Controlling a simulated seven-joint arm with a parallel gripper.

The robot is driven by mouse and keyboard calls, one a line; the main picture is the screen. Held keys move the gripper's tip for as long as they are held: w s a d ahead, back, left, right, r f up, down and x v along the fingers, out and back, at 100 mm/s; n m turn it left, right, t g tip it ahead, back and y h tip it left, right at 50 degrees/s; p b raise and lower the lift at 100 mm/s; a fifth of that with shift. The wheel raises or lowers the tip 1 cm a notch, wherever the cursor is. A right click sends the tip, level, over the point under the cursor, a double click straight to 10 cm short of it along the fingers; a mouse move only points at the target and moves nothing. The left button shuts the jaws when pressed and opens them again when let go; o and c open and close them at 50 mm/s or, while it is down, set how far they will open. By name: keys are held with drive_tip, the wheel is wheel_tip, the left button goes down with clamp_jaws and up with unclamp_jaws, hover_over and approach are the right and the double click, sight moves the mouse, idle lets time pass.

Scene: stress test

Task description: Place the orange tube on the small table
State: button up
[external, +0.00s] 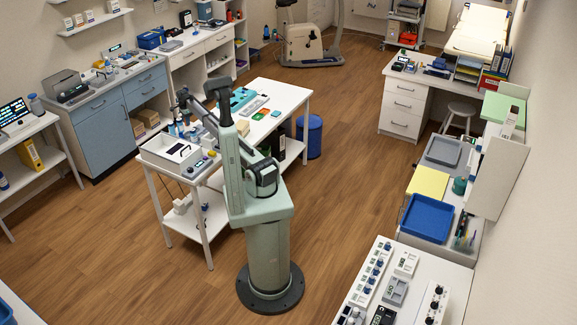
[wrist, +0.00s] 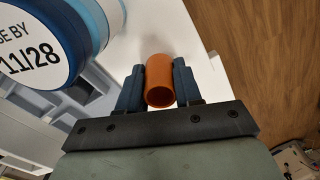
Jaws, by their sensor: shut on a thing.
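The orange tube (wrist: 159,80) is between the two dark fingers of my gripper (wrist: 159,88) in the wrist view. My gripper is shut on it, and its open round end faces the camera. A white surface lies behind the tube; I cannot tell whether they touch. In the external view a white table (external: 283,92) with a lower shelf stands beside my arm. I cannot tell whether it is the small table of the task. My arm reaches over its left part. The tube cannot be made out in the external view.
A blue and white container (wrist: 35,45) with a "11/28" label stands close at the left in the wrist view. A white tray (external: 168,153) and several small bottles crowd the table's left end. Wooden floor (external: 355,150) is clear to the right.

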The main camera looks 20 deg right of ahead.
drive_tip(key=shift+f, duration=0.35)
drive_tip(key=o, duration=1)
drive_tip(key=shift+r, duration=0.15)
wheel_tip(320, 180, up, 12)
drive_tip(key=shift+r, duration=0.1)
